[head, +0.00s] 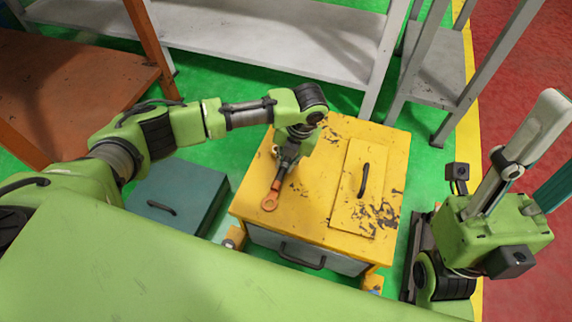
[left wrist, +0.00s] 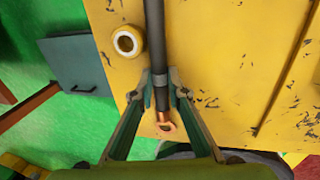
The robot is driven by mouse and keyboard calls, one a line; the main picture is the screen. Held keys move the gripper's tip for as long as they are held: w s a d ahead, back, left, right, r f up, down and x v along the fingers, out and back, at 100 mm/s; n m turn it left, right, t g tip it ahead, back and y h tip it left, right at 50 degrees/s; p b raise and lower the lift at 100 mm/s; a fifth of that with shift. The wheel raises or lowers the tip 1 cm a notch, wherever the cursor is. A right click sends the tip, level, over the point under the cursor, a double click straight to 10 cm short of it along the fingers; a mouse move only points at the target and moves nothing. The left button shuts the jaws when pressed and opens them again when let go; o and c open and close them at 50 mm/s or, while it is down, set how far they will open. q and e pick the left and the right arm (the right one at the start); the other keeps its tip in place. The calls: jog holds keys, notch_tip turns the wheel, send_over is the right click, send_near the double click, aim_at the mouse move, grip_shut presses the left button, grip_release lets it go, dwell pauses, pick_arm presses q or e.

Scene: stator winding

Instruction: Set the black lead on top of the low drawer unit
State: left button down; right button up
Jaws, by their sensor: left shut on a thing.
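My left gripper (head: 284,163) is shut on the black lead (left wrist: 157,45), just over the yellow low drawer unit (head: 310,228). In the left wrist view the lead runs straight between the fingertips (left wrist: 160,83), with a copper ring lug (left wrist: 166,126) at its near end. The lug (head: 270,203) also shows in the head view above the unit's left part; most of the lead is hidden there by the gripper and arm. I cannot tell whether the lead touches the top. My right gripper cannot be made out; only parts of my right arm show.
A raised yellow panel with a black handle (head: 364,181) takes the top's right part. A teal box (head: 176,196) stands left. Grey shelves (head: 270,38) stand behind.

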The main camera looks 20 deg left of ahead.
pick_arm(q)
jog(key=shift+f, duration=0.15)
jog(key=c, duration=2)
grip_release()
